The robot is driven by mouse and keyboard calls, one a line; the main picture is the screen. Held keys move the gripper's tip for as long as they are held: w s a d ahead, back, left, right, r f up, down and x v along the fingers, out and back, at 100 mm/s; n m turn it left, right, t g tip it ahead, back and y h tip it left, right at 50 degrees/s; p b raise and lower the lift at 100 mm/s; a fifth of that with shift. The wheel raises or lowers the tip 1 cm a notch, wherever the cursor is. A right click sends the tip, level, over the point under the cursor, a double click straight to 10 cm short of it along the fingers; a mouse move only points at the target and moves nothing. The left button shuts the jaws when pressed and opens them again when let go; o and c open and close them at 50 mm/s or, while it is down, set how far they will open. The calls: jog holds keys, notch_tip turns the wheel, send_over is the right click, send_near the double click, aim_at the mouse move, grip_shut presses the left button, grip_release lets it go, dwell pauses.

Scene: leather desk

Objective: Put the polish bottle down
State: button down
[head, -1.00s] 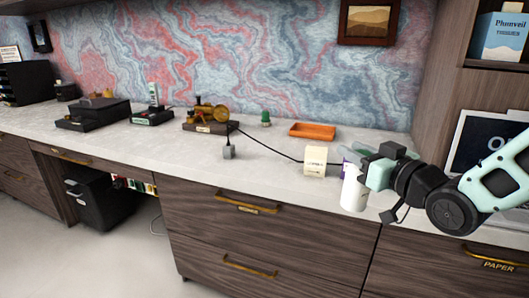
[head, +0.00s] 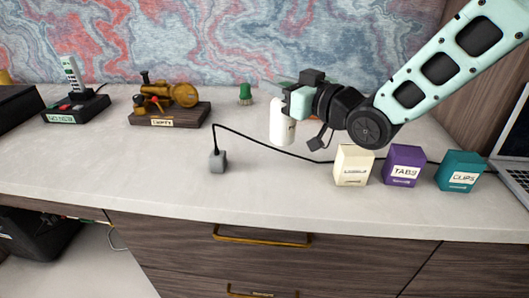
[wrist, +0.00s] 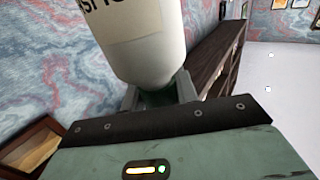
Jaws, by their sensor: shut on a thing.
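The polish bottle (head: 283,124) is white and roughly upright in the head view, over the middle of the desk top (head: 110,165). My gripper (head: 290,101) is shut on it near its upper part. In the wrist view the bottle (wrist: 150,50) fills the top middle, with dark lettering on a pale label, between the two fingers (wrist: 160,95). I cannot tell for sure whether the bottle's base touches the desk top.
Cream (head: 353,166), purple (head: 403,166) and teal (head: 460,171) boxes stand right of the bottle. A grey block (head: 217,161) on a black cable lies front left. A brass model (head: 168,105) stands farther left, and a green brush-like thing (head: 245,95) behind. Desk space at front left is clear.

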aim_at(277, 127)
notch_tip(277, 127, down, 10)
jog(key=shift+r+b, duration=0.15)
jog(key=shift+b, duration=0.4)
jog(key=shift+f, duration=0.2)
jog(key=c, duration=1.1)
grip_release()
jog(key=shift+r, duration=0.1)
